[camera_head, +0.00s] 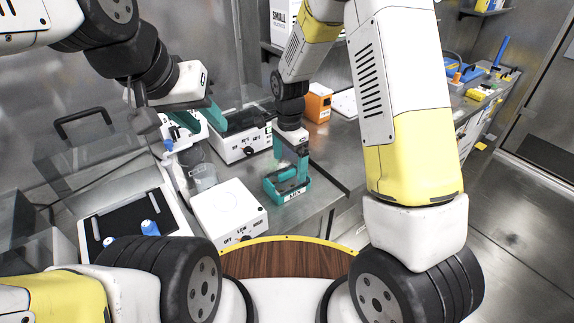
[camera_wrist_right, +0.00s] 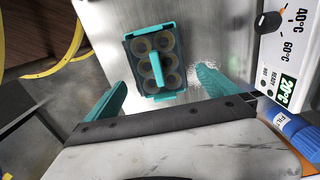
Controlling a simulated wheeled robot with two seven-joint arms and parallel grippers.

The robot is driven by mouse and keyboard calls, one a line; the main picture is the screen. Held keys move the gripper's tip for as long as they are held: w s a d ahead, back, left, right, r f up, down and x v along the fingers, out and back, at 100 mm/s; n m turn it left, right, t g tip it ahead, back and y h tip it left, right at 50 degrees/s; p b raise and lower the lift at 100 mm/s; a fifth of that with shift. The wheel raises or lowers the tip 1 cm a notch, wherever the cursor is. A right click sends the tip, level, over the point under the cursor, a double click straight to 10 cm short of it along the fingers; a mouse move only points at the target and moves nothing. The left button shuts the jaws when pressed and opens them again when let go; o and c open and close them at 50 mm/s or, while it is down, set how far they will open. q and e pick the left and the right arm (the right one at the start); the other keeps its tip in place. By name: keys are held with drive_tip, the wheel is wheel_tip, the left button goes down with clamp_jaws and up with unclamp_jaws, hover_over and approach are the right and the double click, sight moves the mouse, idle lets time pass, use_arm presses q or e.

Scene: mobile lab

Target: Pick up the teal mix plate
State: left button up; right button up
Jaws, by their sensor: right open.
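The teal mix plate (camera_head: 288,187) sits upright on the steel bench in the head view, with a label on its front. In the right wrist view the plate (camera_wrist_right: 155,62) shows as a dark tray with a teal rim, several round wells and a teal handle across the middle. My right gripper (camera_head: 291,152) is above the plate, with its teal fingers pointing down. In the right wrist view the right gripper (camera_wrist_right: 160,80) is open, its fingers apart on either side of the plate's near end. My left gripper (camera_head: 200,116) is further left, above the bench, its teal fingers apparently apart.
A white hotplate box (camera_head: 229,212) with a knob stands left of the plate. A white heater unit (camera_head: 240,140) stands behind, with an orange box (camera_head: 318,102) to its right. A clear-lidded case (camera_head: 125,218) is at left. The bench edge lies close to the plate's right.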

sight(287, 172)
drive_tip(key=f, duration=0.5)
drive_tip(key=shift+s+a+f, duration=0.25)
drive_tip(key=shift+s+a, duration=0.05)
